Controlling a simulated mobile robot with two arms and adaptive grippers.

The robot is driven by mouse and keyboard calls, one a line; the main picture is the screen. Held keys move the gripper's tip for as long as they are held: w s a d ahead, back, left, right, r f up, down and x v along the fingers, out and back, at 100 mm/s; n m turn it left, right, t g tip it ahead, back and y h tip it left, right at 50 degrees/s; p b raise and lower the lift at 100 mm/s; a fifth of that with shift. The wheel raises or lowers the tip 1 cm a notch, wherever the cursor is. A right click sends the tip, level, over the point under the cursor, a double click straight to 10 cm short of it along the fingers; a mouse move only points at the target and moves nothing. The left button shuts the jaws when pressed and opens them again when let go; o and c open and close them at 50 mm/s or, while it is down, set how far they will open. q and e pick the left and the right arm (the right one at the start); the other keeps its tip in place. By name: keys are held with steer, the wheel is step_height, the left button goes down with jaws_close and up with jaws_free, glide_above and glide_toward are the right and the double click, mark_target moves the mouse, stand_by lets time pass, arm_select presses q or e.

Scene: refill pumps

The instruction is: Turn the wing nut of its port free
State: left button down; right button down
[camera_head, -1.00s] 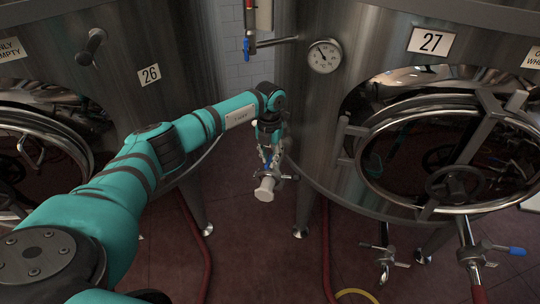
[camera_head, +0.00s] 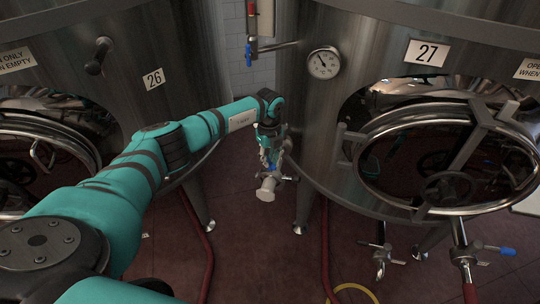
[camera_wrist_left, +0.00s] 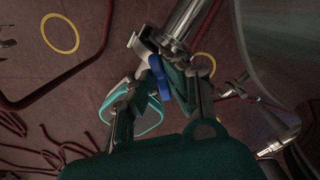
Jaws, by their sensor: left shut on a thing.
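My left gripper (camera_head: 267,166) is in front of tank 27's lower left side, pointing down. In the left wrist view, the gripper (camera_wrist_left: 161,75) is shut on a blue handle-like piece (camera_wrist_left: 157,78) beside a metal pipe fitting (camera_wrist_left: 186,22). I cannot tell whether the blue piece is the wing nut. Just below the gripper in the head view is a pale, capped pipe end (camera_head: 266,190). Small metal clamp parts (camera_head: 288,178) stick out to its right. The fingers hide much of the fitting. My right gripper is not in view.
Tank 27 (camera_head: 318,150), with its round hatch (camera_head: 362,160) and gauge (camera_head: 323,63), stands close on the right. Another fitting with a blue handle (camera_head: 507,251) is at lower right. Hoses (camera_head: 196,240) cross the floor. Tank 26 (camera_head: 195,95) is left; the floor between the tanks is mostly clear.

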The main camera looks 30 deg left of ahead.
mark_target(269, 161)
arm_select(q)
steer(key=n+p, duration=0.1)
steer(key=n, duration=0.2)
steer(key=n+p, duration=0.1)
steer(key=shift+r+p, duration=0.25)
steer(key=shift+p, duration=0.1)
steer(key=shift+f+n+p, duration=0.1)
steer(key=shift+n+p, duration=0.95)
steer(key=shift+n, duration=1.15)
steer(key=c, duration=1.4)
jaws_free()
steer(key=shift+s+f, duration=0.1)
steer(key=shift+o, duration=0.2)
step_height(269, 161, up, 12)
